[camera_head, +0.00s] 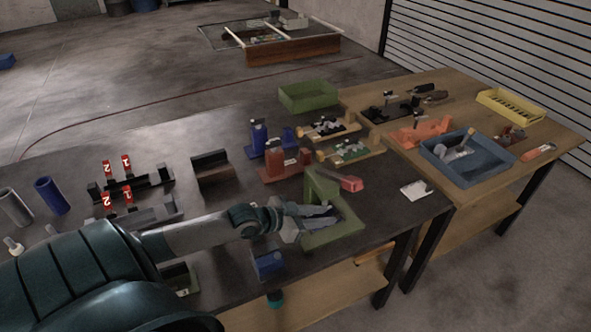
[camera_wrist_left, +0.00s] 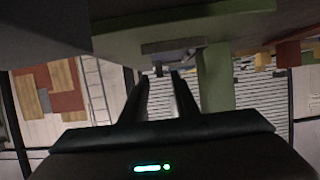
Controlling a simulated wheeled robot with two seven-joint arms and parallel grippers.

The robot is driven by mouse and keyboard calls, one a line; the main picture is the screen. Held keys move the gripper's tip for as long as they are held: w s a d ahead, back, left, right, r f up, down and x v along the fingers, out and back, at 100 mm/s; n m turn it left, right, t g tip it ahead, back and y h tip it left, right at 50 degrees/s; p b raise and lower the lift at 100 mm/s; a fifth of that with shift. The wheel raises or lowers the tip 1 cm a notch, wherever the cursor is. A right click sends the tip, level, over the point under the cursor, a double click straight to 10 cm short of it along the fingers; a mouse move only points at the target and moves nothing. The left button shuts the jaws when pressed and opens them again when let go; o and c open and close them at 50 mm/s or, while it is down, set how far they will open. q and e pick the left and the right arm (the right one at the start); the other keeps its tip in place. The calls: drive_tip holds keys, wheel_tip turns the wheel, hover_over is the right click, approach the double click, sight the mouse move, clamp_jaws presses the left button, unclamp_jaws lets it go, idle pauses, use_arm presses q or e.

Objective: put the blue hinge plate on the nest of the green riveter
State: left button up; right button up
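The green riveter (camera_head: 345,228) stands near the table's right front edge, with an upright frame and a flat base. It also shows close up in the left wrist view (camera_wrist_left: 215,75), with a grey plate-like part (camera_wrist_left: 172,46) beyond my fingertips. My left gripper (camera_head: 327,215) is at the riveter's opening, above its base. In the wrist view its two dark fingers (camera_wrist_left: 159,76) stand apart with a clear gap between them. A small grey piece shows at the tips; I cannot tell if it touches them. I cannot make out the blue hinge plate clearly; the fingers and riveter may hide it. My right gripper is out of view.
A red-handled part (camera_head: 350,184) is beside the riveter's top. A blue block (camera_head: 268,262) sits near the front edge by my left wrist. Red (camera_head: 285,165) and blue (camera_head: 258,140) fixtures stand behind.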

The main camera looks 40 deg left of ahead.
use_arm(q)
drive_tip(key=b+v, duration=0.1)
drive_tip(key=v, duration=0.7)
drive_tip(key=shift+f, duration=0.1)
drive_tip(key=shift+v, duration=0.95)
